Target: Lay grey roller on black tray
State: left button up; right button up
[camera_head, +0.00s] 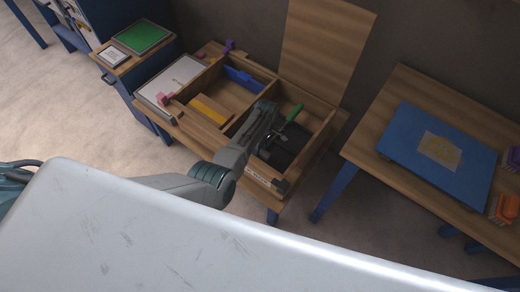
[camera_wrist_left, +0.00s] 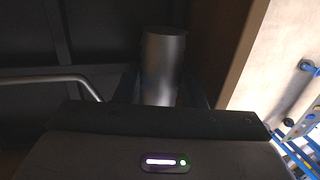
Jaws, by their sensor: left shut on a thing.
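In the left wrist view, a grey roller (camera_wrist_left: 164,62), a smooth cylinder, stands out between the fingers of my left gripper (camera_wrist_left: 160,98), which is shut on it. In the head view, my left gripper (camera_head: 268,112) reaches into the right compartment of an open wooden box. The black tray (camera_head: 280,156) lies in that compartment, partly hidden by my arm. A green handle (camera_head: 294,113) shows just right of the gripper. I cannot tell whether the roller touches the tray. My right gripper is not in view.
The wooden box's lid (camera_head: 325,45) stands open at the back. Its left compartments hold a blue piece (camera_head: 244,80) and a yellow piece (camera_head: 208,110). A table at right carries a blue board (camera_head: 400,140). A bent metal rod (camera_wrist_left: 50,78) shows in the left wrist view.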

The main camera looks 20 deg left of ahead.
pick_arm(q)
jog(key=shift+f+b, duration=0.5)
jog(key=shift+f, duration=0.15)
jog(key=o, duration=1.3)
jog(key=shift+r, duration=0.1)
jog(key=shift+s, duration=0.1)
jog(key=v, duration=1.1)
